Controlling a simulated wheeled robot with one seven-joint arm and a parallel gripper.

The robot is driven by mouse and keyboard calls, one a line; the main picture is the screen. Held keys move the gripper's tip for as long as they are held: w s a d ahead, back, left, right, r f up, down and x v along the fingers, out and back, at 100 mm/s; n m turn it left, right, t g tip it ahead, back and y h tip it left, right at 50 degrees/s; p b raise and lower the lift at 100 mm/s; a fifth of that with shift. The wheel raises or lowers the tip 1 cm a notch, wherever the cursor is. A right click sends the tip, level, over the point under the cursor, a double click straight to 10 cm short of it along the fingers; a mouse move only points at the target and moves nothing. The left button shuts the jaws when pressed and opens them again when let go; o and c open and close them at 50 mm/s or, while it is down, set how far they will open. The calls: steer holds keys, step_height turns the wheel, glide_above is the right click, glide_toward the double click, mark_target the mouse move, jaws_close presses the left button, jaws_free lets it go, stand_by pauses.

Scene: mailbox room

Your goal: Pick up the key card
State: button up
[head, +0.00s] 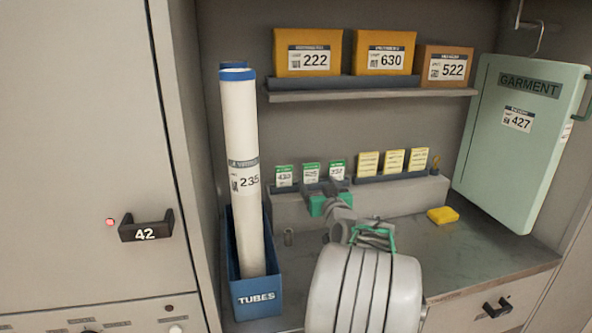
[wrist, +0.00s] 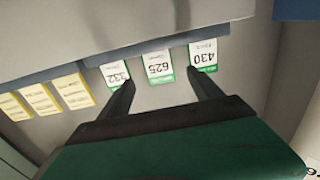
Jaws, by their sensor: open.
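Three white cards with green ends stand in a row on the low ledge: card 430 (head: 285,176), the middle card (head: 311,173) and card 332 (head: 337,170). They appear upside down in the wrist view, as 332 (wrist: 116,73), 625 (wrist: 158,66) and 430 (wrist: 203,55). Three yellow cards (head: 393,161) stand to their right. I cannot tell which one is the key card. My gripper (wrist: 161,80) is open and empty. Its dark fingers point at the row, with card 625 between and just beyond the tips. Contact is not visible.
A blue tubes bin (head: 257,298) holding a tall white tube (head: 241,170) stands at left. A shelf (head: 375,95) with parcels is above. A green garment bag (head: 520,140) hangs at right. A yellow block (head: 443,215) lies on the otherwise mostly clear counter (head: 490,255).

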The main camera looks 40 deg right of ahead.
mark_target(311, 172)
steer(key=x, duration=0.8)
steer(key=shift+s+d+r+p, duration=0.1)
steer(key=shift+s+p, duration=0.05)
steer(key=shift+p, duration=0.25)
steer(key=c, duration=1.3)
steer(key=shift+c, duration=0.6)
steer(key=shift+r, duration=0.2)
